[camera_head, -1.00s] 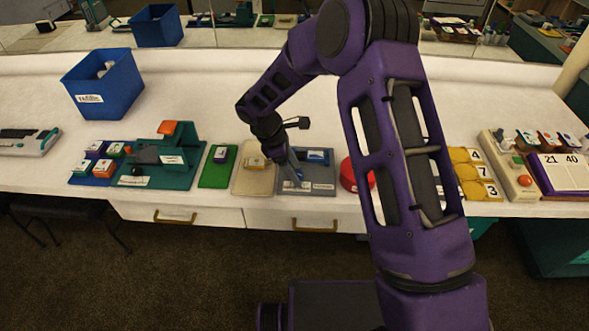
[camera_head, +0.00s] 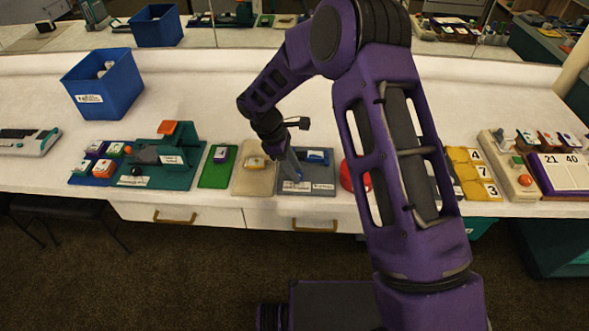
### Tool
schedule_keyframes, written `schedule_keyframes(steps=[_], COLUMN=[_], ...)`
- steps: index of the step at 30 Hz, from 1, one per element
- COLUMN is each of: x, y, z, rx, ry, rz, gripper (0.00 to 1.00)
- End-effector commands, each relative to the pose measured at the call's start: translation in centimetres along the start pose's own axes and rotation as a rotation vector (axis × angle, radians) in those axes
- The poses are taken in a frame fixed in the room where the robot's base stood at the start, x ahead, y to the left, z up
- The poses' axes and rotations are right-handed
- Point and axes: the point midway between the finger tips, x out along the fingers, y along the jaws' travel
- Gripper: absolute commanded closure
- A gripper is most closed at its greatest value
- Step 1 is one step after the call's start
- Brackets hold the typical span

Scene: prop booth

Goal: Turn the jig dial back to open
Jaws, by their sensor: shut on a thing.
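The jig (camera_head: 320,189) is a grey plate with labels along its front edge, on the counter near the middle of the head view. A blue block (camera_head: 317,156) sits on its back part. My gripper (camera_head: 295,176) reaches down over the left part of the jig, its fingers low at the plate. It is shut on the jig dial, which is mostly hidden behind the fingers, so its setting cannot be read.
A red round thing (camera_head: 347,175) is close on the right, partly behind my arm. Bare counter lies behind.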

Motion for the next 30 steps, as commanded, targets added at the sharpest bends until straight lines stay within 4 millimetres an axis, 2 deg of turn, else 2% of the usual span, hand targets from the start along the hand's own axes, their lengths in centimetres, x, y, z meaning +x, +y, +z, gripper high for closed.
schedule_keyframes(steps=[30], x=[0.07], y=[0.75], z=[0.33], rx=[0.881], ry=[0.001], rz=[-0.363], gripper=[1.00])
